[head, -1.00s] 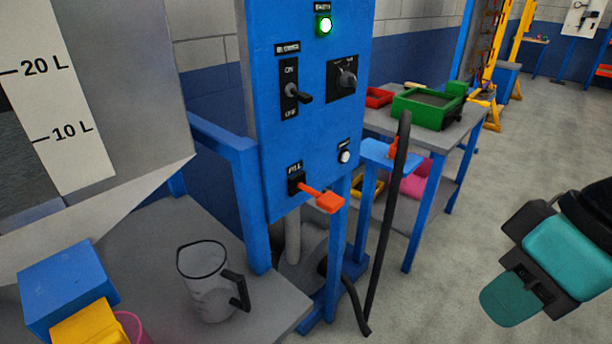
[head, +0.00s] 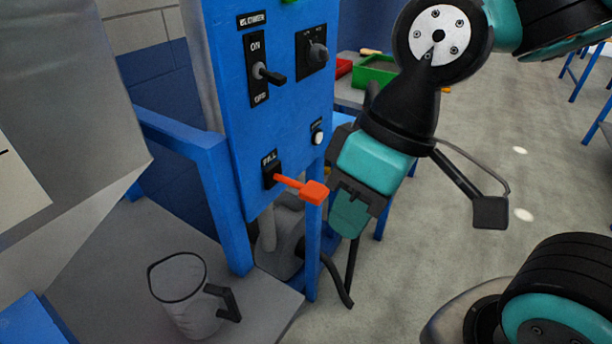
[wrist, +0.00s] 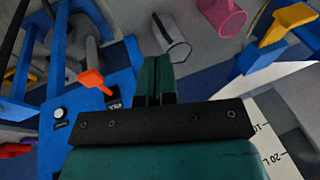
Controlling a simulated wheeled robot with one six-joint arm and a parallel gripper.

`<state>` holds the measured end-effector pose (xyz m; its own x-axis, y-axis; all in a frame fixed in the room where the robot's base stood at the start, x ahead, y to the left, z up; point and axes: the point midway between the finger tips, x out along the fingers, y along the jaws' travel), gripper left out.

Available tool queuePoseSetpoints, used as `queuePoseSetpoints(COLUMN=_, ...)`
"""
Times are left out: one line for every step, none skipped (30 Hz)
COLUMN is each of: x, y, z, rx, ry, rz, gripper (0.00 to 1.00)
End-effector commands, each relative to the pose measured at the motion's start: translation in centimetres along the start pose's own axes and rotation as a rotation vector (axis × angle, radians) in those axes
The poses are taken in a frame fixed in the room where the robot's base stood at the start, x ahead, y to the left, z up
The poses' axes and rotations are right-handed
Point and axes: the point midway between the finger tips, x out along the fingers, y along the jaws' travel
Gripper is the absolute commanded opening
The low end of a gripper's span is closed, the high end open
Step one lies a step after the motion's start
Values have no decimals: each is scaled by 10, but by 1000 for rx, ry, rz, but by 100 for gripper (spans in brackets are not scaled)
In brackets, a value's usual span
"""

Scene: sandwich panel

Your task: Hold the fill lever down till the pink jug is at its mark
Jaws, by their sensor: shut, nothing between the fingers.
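The orange fill lever (head: 312,192) sticks out from the low part of the blue panel (head: 225,140), under a FILL label. It also shows in the wrist view (wrist: 95,82). My gripper (head: 350,215) is shut and empty. In the head view it appears just right of the lever tip, with a gap in the wrist view. A pink jug (wrist: 222,15) is cut off at the top of the wrist view; its mark and fill level cannot be seen. It is out of the head view. A clear jug with a black handle (head: 190,300) stands on the grey bench.
The panel also has an ON/OFF switch (head: 268,73), a rotary knob (head: 317,53) and a white button (head: 317,136). Open floor lies right.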

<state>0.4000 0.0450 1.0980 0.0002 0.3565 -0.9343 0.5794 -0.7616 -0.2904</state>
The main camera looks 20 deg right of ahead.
Motion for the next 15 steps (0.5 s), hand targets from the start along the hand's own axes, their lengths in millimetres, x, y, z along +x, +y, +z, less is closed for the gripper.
queuePoseSetpoints(x=0, y=0, z=0, rx=0, ry=0, rz=0, gripper=0)
queuePoseSetpoints(x=0, y=0, z=0, rx=-1, ry=0, rz=0, gripper=0)
queuePoseSetpoints(x=-1, y=0, z=-1, rx=-7, ry=-1, rz=2, gripper=0)
queuePoseSetpoints(x=-3, y=1, z=-3, rx=-19, ry=-2, rz=4, gripper=0)
queuePoseSetpoints(x=-6, y=2, z=-5, rx=-36, ry=-3, rz=9, gripper=0)
queuePoseSetpoints(x=-10, y=3, z=-10, rx=-72, ry=-8, rz=17, gripper=0)
queuePoseSetpoints(x=-14, y=5, z=-14, rx=-109, ry=-13, rz=26, gripper=0)
queuePoseSetpoints(x=-20, y=8, z=-20, rx=-156, ry=-19, rz=35, gripper=0)
queuePoseSetpoints(x=-28, y=13, z=-28, rx=-231, ry=-33, rz=51, gripper=0)
queuePoseSetpoints(x=-35, y=17, z=-35, rx=-297, ry=-44, rz=64, gripper=0)
queuePoseSetpoints(x=-43, y=22, z=-43, rx=-368, ry=-59, rz=76, gripper=0)
queuePoseSetpoints(x=-53, y=29, z=-54, rx=-471, ry=-81, rz=93, gripper=0)
queuePoseSetpoints(x=-62, y=35, z=-62, rx=-552, ry=-101, rz=105, gripper=0)
queuePoseSetpoints(x=-69, y=40, z=-70, rx=-635, ry=-121, rz=114, gripper=0)
queuePoseSetpoints(x=-79, y=48, z=-81, rx=-745, ry=-151, rz=123, gripper=0)
